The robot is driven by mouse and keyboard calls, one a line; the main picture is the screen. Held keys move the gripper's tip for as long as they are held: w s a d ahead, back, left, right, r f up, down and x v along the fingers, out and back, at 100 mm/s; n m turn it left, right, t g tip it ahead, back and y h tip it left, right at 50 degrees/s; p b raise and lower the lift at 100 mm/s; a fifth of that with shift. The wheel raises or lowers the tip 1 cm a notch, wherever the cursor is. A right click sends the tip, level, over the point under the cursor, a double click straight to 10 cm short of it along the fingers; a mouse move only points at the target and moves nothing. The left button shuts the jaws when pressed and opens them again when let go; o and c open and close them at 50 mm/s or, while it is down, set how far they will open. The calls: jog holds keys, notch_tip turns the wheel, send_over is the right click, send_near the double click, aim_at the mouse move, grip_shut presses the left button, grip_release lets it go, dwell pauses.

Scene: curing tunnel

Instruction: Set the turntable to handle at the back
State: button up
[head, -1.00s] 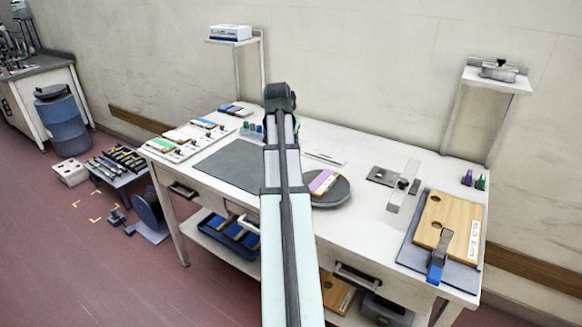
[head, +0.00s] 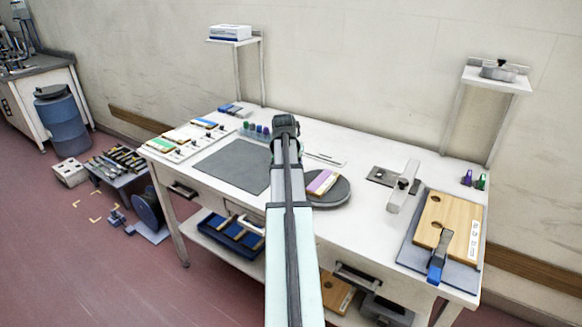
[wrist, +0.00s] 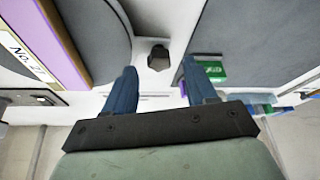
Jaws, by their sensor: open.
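The turntable (head: 337,193) is a dark grey disc on the bench, just right of my arm in the head view. It carries a block with a purple top (head: 322,181) and a white label. In the wrist view the disc (wrist: 105,25) and the purple block (wrist: 62,35) are at upper left. A small dark knob (wrist: 158,57) shows beside the disc's edge; I cannot tell whether it is joined to it. My gripper (wrist: 161,84) is open and empty, its blue fingers either side of the knob's line. In the head view my arm hides the fingers.
A dark mat (head: 232,166) lies left of my arm. Bare bench lies between turntable and fixture.

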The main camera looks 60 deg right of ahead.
jog(key=shift+x, duration=0.9)
jog(key=shift+c, duration=0.2)
grip_shut()
